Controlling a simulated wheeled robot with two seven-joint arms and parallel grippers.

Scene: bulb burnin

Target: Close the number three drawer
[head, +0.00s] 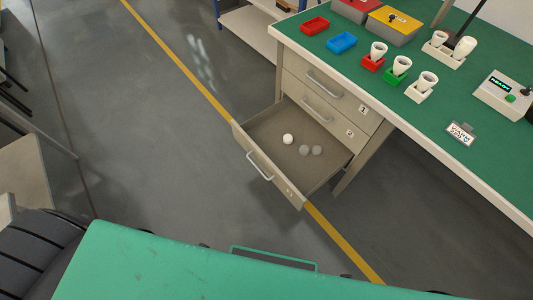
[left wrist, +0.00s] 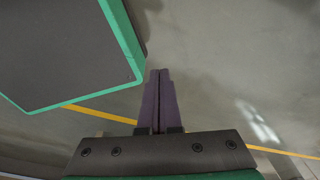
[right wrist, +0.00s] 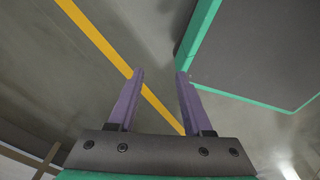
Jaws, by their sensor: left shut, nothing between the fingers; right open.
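The number three drawer (head: 292,198) is the lowest of the bench cabinet and is pulled far out in the head view. Its label is too small to read clearly, but the drawers above are marked 1 and 2. Its front carries a pale bar handle (head: 259,166). One white round item (head: 288,139) and two greyish ones (head: 311,150) lie inside. My left gripper (left wrist: 160,72) is shut and empty, over the floor. My right gripper (right wrist: 160,73) is open and empty, over the floor. Neither gripper shows in the head view, and neither wrist view shows the drawer.
Drawer 1 (head: 337,94) and drawer 2 (head: 328,117) are shut. Open grey floor (head: 170,130) lies in front of the drawer.

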